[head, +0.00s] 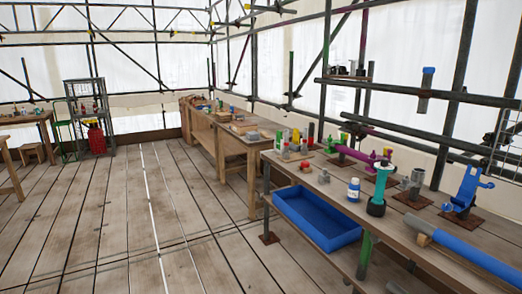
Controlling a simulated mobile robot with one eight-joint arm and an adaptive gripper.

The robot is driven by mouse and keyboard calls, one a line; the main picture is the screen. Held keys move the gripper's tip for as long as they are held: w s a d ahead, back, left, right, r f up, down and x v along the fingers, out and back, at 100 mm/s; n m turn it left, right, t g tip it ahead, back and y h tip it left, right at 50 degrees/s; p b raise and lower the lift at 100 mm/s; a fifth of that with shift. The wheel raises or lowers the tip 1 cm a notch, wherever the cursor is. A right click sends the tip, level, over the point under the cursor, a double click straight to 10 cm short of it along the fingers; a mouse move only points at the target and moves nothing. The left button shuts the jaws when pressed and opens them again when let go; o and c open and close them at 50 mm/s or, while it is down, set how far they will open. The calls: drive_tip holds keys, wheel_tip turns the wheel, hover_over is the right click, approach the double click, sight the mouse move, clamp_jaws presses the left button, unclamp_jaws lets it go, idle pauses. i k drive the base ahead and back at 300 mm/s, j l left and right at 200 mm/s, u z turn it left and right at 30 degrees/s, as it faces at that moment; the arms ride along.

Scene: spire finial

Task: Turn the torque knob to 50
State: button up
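I cannot make out a torque knob or any number scale for certain at this size. On the near workbench (335,196) at right stands an upright teal tool (381,180) with a dark round base, which may or may not carry the knob. A blue clamp-like device (468,188) stands on a brown plate to its right. A magenta piece (362,156) lies across a stand behind the teal tool. My gripper is not in this view, so its state and place are hidden.
A white bottle with a blue label (353,188) stands left of the teal tool. A blue bin (315,220) sits under the bench top. A thick blue tube (475,256) lies at the bench's near right. Scaffold poles stand behind. The plank floor (120,215) at left is clear.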

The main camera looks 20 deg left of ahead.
sight(384, 161)
drive_tip(key=i+j+z, duration=0.2)
drive_tip(key=i+j, duration=0.15)
drive_tip(key=i+j+z, duration=0.2)
drive_tip(key=i+j, duration=0.15)
drive_tip(key=i+j+z, duration=0.15)
drive_tip(key=j, duration=0.4)
drive_tip(key=i+j+z, duration=0.2)
drive_tip(key=i+j, duration=0.2)
drive_tip(key=i+j+z, duration=0.2)
drive_tip(key=j, duration=0.45)
drive_tip(key=i+j+z, duration=0.2)
drive_tip(key=j, duration=0.4)
drive_tip(key=i+j+z, duration=0.2)
drive_tip(key=j, duration=0.35)
drive_tip(key=j+z, duration=0.2)
drive_tip(key=j, duration=0.45)
drive_tip(key=i, duration=0.05)
